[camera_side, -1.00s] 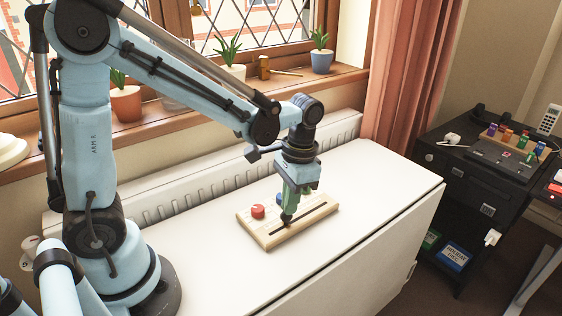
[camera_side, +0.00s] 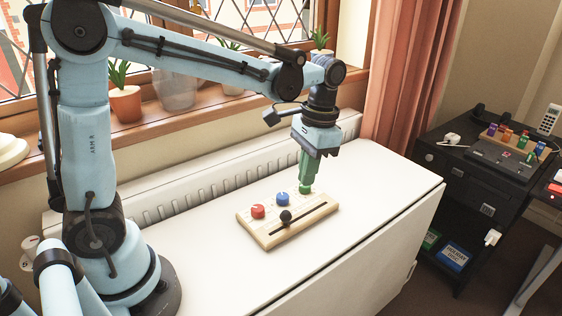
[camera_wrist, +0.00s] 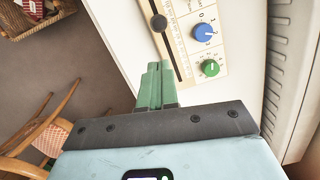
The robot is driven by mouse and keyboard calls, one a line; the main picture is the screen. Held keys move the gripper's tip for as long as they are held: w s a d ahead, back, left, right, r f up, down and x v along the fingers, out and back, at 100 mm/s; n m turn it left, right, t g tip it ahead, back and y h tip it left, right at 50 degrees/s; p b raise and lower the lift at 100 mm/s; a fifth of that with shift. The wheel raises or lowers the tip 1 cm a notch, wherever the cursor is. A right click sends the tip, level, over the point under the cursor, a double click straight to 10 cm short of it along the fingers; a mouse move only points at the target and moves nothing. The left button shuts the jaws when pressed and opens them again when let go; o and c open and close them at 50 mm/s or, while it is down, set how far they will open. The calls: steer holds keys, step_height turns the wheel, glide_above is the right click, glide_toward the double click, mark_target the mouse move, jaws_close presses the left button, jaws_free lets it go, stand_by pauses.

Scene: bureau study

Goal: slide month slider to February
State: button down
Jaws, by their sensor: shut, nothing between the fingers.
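The wooden slider board (camera_side: 262,232) lies on the white table. The month marks beside the slot are too small to read. My gripper (camera_side: 305,182) has its green fingers shut and empty, to the right of the slider knob and apart from it, above the board's right part. In the wrist view the shut fingers (camera_wrist: 155,72) point toward the slot's near end.
The board also carries a red knob (camera_side: 258,211), a blue knob (camera_side: 282,199) and a green knob (camera_side: 305,189), close by my fingertips in the side view. A radiator (camera_side: 215,182) runs behind the table. The tabletop (camera_side: 385,190) right of the board is clear.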

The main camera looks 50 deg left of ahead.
mark_target(285, 211)
steer(key=r, duration=0.5)
steer(key=shift+w+d+r, duration=0.1)
steer(key=shift+w+r, duration=0.1)
steer(key=shift+w, duration=0.15)
steer(key=c, duration=1.7)
jaws_free()
steer(key=shift+r, duration=0.15)
steer(key=o, duration=0.9)
steer(key=s+a, duration=0.1)
steer(key=s+a+f+h, duration=0.1)
steer(key=s+a+f+t+h, duration=0.1)
steer(key=s, duration=0.1)
steer(key=shift+s+a+f, duration=0.1)
steer(key=shift+a+f, duration=0.05)
steer(key=shift+a, duration=0.25)
steer(key=f, duration=0.4)
steer(key=d+f, duration=0.1)
steer(key=f, duration=0.3)
steer(key=s+d+f, duration=0.1)
steer(key=f, duration=0.3)
steer(key=shift+f, duration=0.1)
steer(key=shift+w, duration=0.1)
jaws_close()
